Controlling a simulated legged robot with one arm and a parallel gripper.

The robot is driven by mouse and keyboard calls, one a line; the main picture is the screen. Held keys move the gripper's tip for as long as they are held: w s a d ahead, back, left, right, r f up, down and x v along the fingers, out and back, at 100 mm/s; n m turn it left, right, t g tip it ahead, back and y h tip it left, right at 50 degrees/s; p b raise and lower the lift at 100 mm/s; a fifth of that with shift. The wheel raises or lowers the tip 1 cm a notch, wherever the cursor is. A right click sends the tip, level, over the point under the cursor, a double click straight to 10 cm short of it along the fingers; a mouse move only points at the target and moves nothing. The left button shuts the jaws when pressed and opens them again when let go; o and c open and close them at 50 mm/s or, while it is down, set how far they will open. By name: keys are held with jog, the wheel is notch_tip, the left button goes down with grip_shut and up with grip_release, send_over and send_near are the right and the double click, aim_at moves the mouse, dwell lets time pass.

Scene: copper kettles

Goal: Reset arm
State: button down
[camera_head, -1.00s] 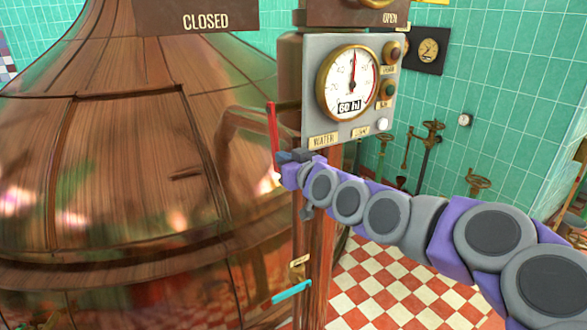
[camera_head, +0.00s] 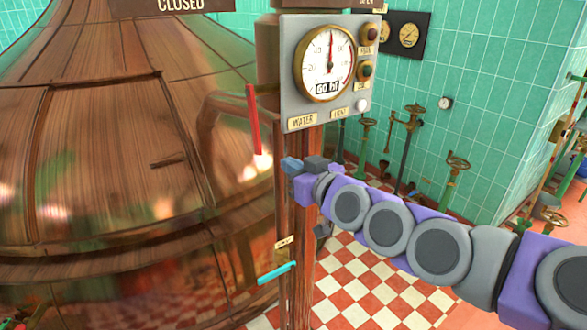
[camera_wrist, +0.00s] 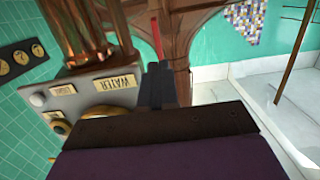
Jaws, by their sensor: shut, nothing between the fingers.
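My arm reaches from the right edge to the middle of the head view. My gripper (camera_head: 301,165) is at its far end, below the gauge panel (camera_head: 318,105) and a little right of the red lever (camera_head: 254,120). The gripper looks shut and empty. In the wrist view the two dark fingers (camera_wrist: 156,85) lie close together, with the red lever (camera_wrist: 157,38) beyond them and the panel at the left, upside down. I see a gap between gripper and lever in the head view, but cannot tell its depth.
A large copper kettle (camera_head: 110,140) fills the left. Valves on pipes (camera_head: 407,130) stand along the green tiled wall. Checkered floor (camera_head: 365,285) shows below the arm.

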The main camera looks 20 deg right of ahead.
jog(key=s+a+f+g+h, duration=0.1)
jog(key=s+a+f+g, duration=0.2)
jog(key=s+f+g, duration=0.35)
jog(key=s+a+f+g, duration=0.2)
jog(key=s+f+g, duration=0.1)
jog(key=s+f, duration=0.6)
jog(key=s+d+f+m+g+h, duration=0.2)
jog(key=s+g, duration=0.2)
jog(key=s, duration=0.6)
jog(key=s+d+f+m+g+h, duration=0.1)
jog(key=s+d+f+g+h, duration=0.1)
jog(key=s, duration=0.8)
jog(key=shift+s+f+m+g, duration=0.35)
jog(key=shift+f+g, duration=0.3)
jog(key=shift+g, duration=0.5)
jog(key=shift+w, duration=0.15)
